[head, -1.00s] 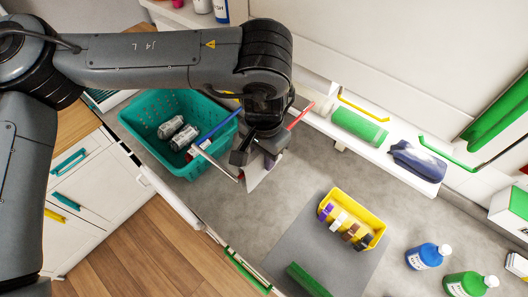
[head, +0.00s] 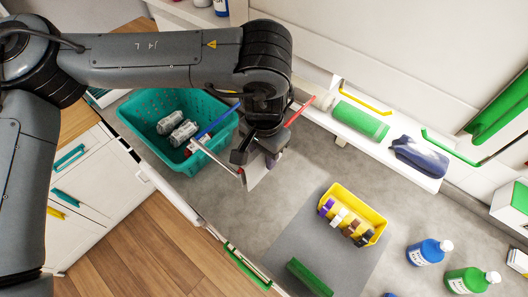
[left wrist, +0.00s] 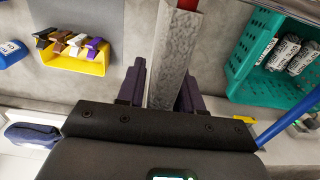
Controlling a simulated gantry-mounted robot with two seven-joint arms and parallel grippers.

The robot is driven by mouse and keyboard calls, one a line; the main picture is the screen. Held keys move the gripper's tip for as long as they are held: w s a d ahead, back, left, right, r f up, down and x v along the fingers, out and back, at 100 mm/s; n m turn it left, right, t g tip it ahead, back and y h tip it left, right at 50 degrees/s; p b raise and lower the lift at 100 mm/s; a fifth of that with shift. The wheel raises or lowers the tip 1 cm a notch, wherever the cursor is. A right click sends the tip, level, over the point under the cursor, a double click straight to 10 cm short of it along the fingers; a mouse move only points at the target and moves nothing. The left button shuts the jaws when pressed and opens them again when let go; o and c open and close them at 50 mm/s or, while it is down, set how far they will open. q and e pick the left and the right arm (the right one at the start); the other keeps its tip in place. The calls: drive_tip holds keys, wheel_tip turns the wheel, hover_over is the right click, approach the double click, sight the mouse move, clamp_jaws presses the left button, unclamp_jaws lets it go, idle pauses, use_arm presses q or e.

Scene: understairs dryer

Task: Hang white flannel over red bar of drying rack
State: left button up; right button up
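My left gripper (head: 258,157) points down over the drying rack, in the middle of the head view. The white flannel (left wrist: 172,65) is a pale grey-white strip between its two dark fingers in the left wrist view and fills the gap between them. Its lower part (head: 257,174) shows below the gripper in the head view. The red bar (head: 300,111) comes out on the upper right of the gripper; its middle is hidden. Red also shows at the flannel's far end (left wrist: 187,4). I cannot tell whether the flannel rests on the bar. My right gripper is not in view.
A blue bar (head: 219,122) runs left of the gripper, above a teal basket (head: 152,150) holding grey rolls. A white shelf (head: 375,142) with a green roll (head: 360,120) lies to the right. A yellow bin (head: 373,217) stands lower right.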

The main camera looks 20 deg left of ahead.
use_arm(q)
drive_tip(key=o, duration=0.3)
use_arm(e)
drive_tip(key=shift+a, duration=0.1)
use_arm(q)
drive_tip(key=shift+o, duration=0.2)
